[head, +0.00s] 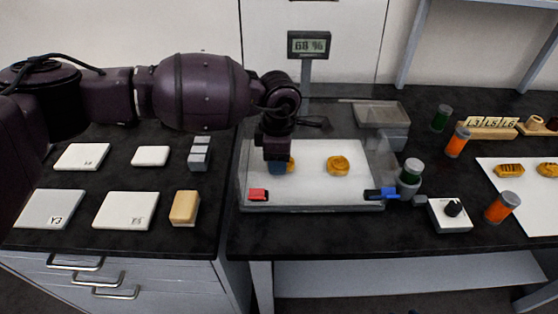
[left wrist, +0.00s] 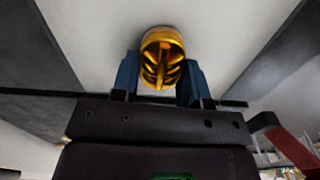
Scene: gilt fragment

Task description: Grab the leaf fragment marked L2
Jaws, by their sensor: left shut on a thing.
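My left gripper (head: 277,168) reaches down into a clear-walled box with a white floor (head: 310,190). Its blue fingers are shut on a gold, ribbed leaf fragment (head: 291,165), mostly hidden behind them in the head view. In the left wrist view the held fragment (left wrist: 162,58) shows between the two fingers (left wrist: 160,82). A second gold fragment (head: 338,165) lies to the right on the white floor, apart from the gripper. I can read no L2 mark on either fragment. My right gripper is not in view.
A display reading 68 % (head: 309,45) stands behind the box. Red (head: 258,195) and blue (head: 380,194) pieces sit at its front. Right are orange-and-green jars (head: 502,207), a knob box (head: 450,213), a marked tile rack (head: 487,128) and a white sheet (head: 520,218). White slabs (head: 125,210) lie left.

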